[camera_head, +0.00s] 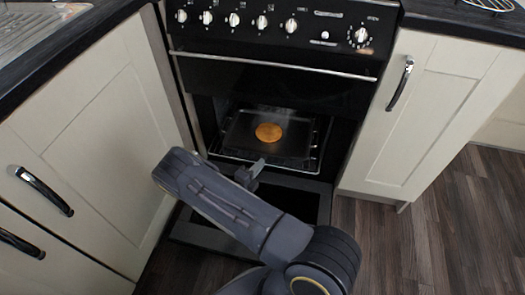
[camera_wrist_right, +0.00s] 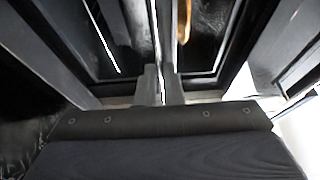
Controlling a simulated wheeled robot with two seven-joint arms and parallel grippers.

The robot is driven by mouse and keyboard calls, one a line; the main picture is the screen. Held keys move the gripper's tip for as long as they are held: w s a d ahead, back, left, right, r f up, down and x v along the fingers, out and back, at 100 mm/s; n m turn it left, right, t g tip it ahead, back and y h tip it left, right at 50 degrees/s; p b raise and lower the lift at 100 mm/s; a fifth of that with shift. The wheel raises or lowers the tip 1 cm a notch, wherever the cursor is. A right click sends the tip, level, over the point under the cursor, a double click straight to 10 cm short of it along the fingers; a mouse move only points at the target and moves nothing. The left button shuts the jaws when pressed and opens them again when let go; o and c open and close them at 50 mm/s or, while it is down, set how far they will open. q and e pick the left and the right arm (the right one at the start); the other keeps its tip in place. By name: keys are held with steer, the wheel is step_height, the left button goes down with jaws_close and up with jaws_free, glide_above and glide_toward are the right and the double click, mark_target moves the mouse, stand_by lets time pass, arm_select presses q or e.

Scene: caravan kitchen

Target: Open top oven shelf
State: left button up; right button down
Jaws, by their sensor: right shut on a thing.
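The oven shelf (camera_head: 313,158) is a wire rack low in the oven opening, carrying a dark tray (camera_head: 238,136) with a round golden-brown food item (camera_head: 268,132). My right gripper (camera_head: 257,168) is at the front edge of the shelf, left of its middle. In the right wrist view its two fingers (camera_wrist_right: 162,85) are close together, shut on the thin front edge of the shelf. The gripped part is mostly hidden between the fingers. My left gripper is not in view.
The black oven (camera_head: 300,88) has a shut upper panel with a silver bar handle (camera_head: 270,65) and a row of knobs above. A dark lowered door (camera_head: 312,203) lies below the shelf. Cream cupboards with black handles (camera_head: 400,82) flank it. Wooden floor (camera_head: 440,235) is clear at right.

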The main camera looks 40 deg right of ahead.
steer(key=shift+s+a, duration=1.2)
steer(key=shift+a, duration=0.3)
steer(key=c, duration=1.6)
jaws_free()
steer(key=shift+o, duration=0.2)
steer(key=p+v, duration=0.1)
steer(key=v, duration=0.7)
steer(key=shift+p, duration=0.3)
steer(key=shift+d+r, duration=0.1)
